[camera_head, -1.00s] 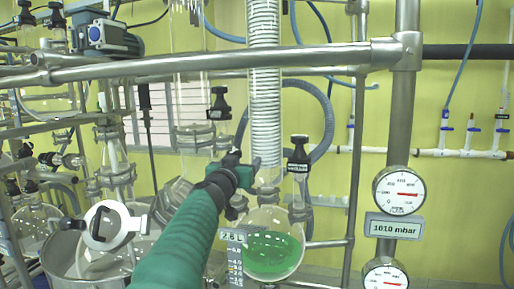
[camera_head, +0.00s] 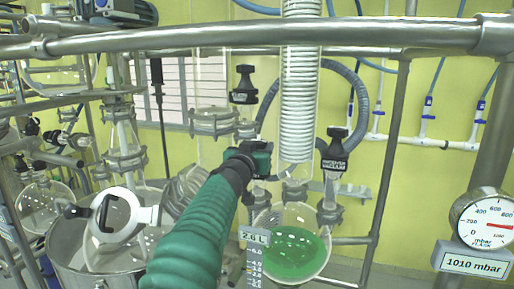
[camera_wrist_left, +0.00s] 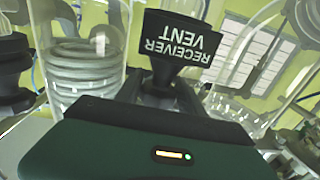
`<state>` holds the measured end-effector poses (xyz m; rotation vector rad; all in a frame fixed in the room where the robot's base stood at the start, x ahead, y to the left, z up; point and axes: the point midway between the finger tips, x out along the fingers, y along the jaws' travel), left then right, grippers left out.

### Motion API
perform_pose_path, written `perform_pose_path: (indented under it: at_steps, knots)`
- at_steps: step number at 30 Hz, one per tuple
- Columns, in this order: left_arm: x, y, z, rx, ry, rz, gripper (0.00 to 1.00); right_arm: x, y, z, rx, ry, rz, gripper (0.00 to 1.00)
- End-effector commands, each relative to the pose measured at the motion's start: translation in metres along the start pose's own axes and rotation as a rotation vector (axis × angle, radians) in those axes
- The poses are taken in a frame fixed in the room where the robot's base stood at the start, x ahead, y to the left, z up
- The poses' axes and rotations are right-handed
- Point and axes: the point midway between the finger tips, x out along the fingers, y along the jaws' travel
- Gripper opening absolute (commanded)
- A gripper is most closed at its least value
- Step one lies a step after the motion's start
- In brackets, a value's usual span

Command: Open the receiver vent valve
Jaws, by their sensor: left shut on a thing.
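The receiver vent valve shows in the left wrist view as a black handle with an upside-down "RECEIVER VENT" label (camera_wrist_left: 182,45). My left gripper (camera_head: 262,150) is shut on this valve, with its fingers around the part below the label. In the left wrist view the dark gripper body (camera_wrist_left: 160,95) covers the lower part of the picture and hides the valve's base. In the head view the gripper hides most of the valve. The round glass receiver (camera_head: 292,248) below holds green liquid. My right gripper is not in view.
Another black-handled valve (camera_head: 335,152) stands close to the right of my gripper, and another (camera_head: 243,85) above it. A glass coil condenser (camera_head: 300,80) rises behind. A metal rail (camera_head: 230,38) crosses above. A pressure gauge (camera_head: 488,222) is at the right.

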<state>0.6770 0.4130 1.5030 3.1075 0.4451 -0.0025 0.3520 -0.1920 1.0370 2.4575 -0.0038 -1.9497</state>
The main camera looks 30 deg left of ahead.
Motion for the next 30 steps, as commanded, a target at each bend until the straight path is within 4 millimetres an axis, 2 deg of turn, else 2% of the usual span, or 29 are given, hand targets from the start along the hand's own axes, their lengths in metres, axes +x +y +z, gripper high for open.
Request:
perform_pose_path:
  at_steps: [1,2,30]
  knots:
    - [-0.0008,-0.0073,-0.0022,-0.003,0.002,-0.015,0.09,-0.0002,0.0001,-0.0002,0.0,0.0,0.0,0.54]
    - [-0.0008,-0.0074,-0.0024,-0.003,0.002,-0.016,0.05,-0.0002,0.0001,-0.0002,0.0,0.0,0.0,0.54]
    - [-0.0019,-0.0085,-0.0057,-0.004,0.008,-0.014,0.05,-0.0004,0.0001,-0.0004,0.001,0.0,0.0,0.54]
